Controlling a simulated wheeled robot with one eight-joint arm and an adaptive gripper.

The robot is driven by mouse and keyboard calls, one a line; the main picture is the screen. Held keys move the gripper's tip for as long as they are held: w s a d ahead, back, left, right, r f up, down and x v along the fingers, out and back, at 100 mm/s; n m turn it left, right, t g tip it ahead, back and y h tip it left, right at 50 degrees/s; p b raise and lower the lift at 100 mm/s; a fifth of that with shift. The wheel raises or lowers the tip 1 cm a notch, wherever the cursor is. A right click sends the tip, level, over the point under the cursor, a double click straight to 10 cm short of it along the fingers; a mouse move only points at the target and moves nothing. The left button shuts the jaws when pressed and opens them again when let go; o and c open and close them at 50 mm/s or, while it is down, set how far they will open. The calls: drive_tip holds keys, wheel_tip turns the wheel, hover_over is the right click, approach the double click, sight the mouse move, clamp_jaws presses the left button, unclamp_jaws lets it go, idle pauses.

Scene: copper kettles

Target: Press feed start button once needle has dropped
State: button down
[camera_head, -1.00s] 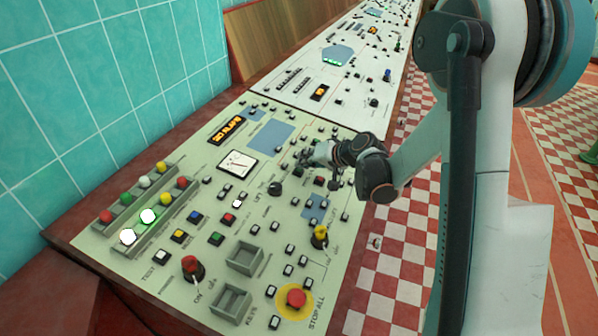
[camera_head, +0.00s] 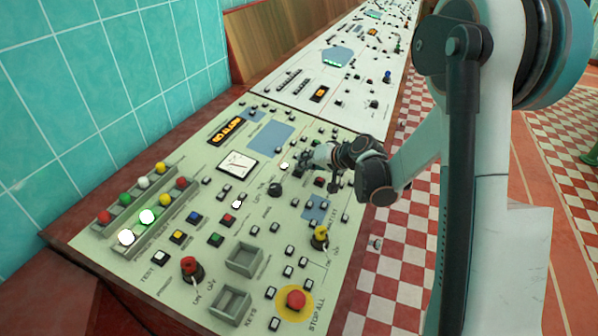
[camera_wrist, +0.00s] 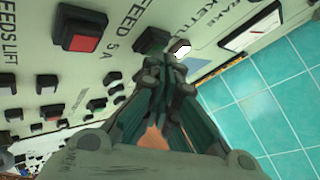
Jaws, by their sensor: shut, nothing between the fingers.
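My gripper (camera_head: 304,166) is shut and empty, low over the pale green console (camera_head: 150,205). In the wrist view its fingertips (camera_wrist: 162,66) are close to a dark green button (camera_wrist: 152,39) beside lettering that begins "FEED"; I cannot tell whether they touch it. A small lamp (camera_wrist: 180,48) next to that button glows white, and it also shows in the head view (camera_head: 284,165). A red button (camera_wrist: 80,42) sits farther left. The white dial gauge (camera_head: 237,165) is partly visible in the wrist view (camera_wrist: 250,28); its needle is too small to read.
An orange display (camera_head: 227,131) is lit behind the gauge. Knobs and small buttons surround my gripper. A red stop button (camera_head: 296,299) on a yellow disc is at the near edge. Teal tiled wall (camera_head: 110,90) borders the left; checkered floor (camera_head: 400,270) lies right.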

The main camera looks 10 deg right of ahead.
idle(0.4)
drive_tip(key=shift+s+d+r+p, duration=0.15)
drive_tip(key=shift+r+p, duration=0.3)
drive_tip(key=shift+r, duration=0.25)
drive_tip(key=shift+r, duration=0.1)
drive_tip(key=shift+s+d+r+p, duration=0.2)
drive_tip(key=shift+r+p, duration=0.6)
drive_tip(key=shift+r, duration=0.4)
drive_tip(key=shift+s+d+r+p, duration=0.1)
drive_tip(key=shift+d+r+p, duration=0.1)
drive_tip(key=shift+r+p, duration=0.8)
drive_tip(key=shift+r, duration=0.15)
